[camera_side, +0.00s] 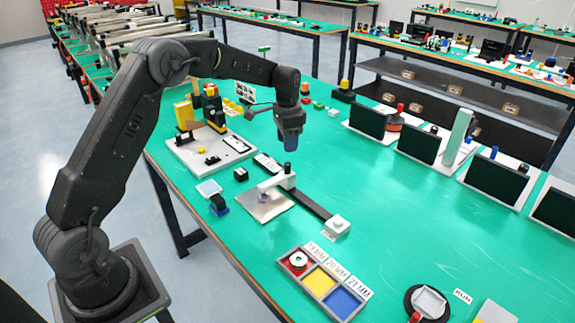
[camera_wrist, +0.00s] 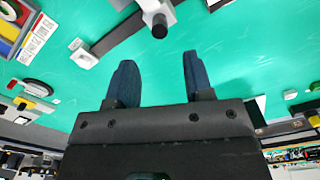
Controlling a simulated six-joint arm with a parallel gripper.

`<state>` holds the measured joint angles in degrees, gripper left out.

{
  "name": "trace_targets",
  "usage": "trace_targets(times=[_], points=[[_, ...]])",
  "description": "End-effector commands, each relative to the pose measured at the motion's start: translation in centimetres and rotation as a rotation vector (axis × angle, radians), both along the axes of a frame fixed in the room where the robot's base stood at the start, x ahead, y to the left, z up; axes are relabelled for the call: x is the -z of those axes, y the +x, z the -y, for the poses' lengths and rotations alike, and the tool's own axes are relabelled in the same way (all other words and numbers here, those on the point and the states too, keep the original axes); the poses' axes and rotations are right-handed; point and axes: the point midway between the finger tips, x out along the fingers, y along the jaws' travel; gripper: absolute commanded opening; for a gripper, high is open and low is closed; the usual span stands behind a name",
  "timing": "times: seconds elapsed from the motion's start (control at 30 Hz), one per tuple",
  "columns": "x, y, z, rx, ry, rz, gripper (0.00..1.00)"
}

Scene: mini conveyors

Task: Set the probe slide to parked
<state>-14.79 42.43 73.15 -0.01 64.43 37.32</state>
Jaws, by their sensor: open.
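The probe slide (camera_side: 287,180) is a grey carriage with a side arm on a dark rail (camera_side: 312,207). It sits toward the rail's far part, and its arm reaches left over a pale square plate (camera_side: 272,210). A small purplish thing is under the arm's tip. In the wrist view the probe arm (camera_wrist: 150,8) shows at the top edge with a black knob-like end. A white block (camera_side: 337,224) stands at the rail's near end, also in the wrist view (camera_wrist: 84,58). My gripper (camera_side: 290,143) is open and empty, pointing down above and beyond the slide; its fingers (camera_wrist: 155,72) are apart.
A tray (camera_side: 322,283) with red, yellow and blue compartments lies nearer the front; a white ring is in the red one. A small black block (camera_side: 219,204) is left of the plate. A machine on a white base (camera_side: 205,150) stands behind left. Screens (camera_side: 418,141) line the right.

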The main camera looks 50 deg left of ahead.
Motion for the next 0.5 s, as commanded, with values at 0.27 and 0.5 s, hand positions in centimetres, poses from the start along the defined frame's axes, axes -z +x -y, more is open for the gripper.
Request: trace_targets(times=[0.27, 0.5], points=[[5.7, 0.0, 0.0, 0.000, -0.001, -0.001, 0.47], [8.2, 0.0, 0.0, -0.001, 0.000, 0.001, 0.47]])
